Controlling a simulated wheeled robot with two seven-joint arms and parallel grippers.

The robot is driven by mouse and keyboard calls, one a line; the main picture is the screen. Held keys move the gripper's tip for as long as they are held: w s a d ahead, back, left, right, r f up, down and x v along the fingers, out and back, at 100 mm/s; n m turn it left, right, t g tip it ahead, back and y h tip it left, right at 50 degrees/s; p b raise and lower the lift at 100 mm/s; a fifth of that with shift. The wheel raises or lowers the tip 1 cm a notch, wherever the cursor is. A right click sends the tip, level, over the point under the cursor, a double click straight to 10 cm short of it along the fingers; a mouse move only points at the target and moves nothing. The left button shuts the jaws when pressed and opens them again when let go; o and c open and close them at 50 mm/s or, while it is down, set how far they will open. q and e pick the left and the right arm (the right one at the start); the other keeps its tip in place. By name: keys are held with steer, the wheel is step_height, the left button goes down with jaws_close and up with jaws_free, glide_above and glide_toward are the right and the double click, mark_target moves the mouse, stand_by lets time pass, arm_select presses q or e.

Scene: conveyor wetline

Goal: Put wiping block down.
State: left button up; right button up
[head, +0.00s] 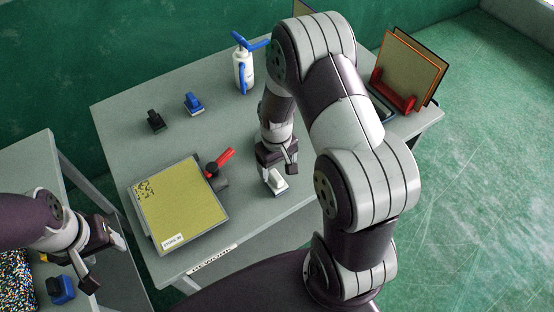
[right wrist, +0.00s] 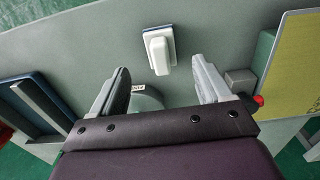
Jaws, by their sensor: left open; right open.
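The wiping block, white with a pale grip on a darker base, rests on the grey table (head: 125,104) near its front edge; it shows in the head view (head: 279,185) and right wrist view (right wrist: 158,48). My right gripper (head: 277,162) is open and empty just above the block. In the right wrist view the block lies beyond and between the two fingertips (right wrist: 160,75), with a gap on both sides. My left gripper (head: 101,262) is open at the lower left, away from the block.
A yellow panel (head: 178,208) lies left of the block, beside a red-handled clamp (head: 222,162). A black block (head: 156,121), blue block (head: 194,104) and spray bottle (head: 243,72) stand farther back. A panel rack (head: 393,92) is at right. Another blue block (head: 62,289) is lower left.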

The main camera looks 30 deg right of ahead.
steer(key=s+a+r, duration=0.2)
steer(key=s+r, duration=0.2)
steer(key=r, duration=0.2)
steer(key=s+a+r+t, duration=0.1)
steer(key=s+a+r, duration=0.2)
steer(key=r, duration=0.3)
steer(key=shift+s+a+r+m+t, duration=0.15)
steer(key=shift+s+r+m+t, duration=0.2)
steer(key=shift+s, duration=0.25)
steer(key=shift+s, duration=0.15)
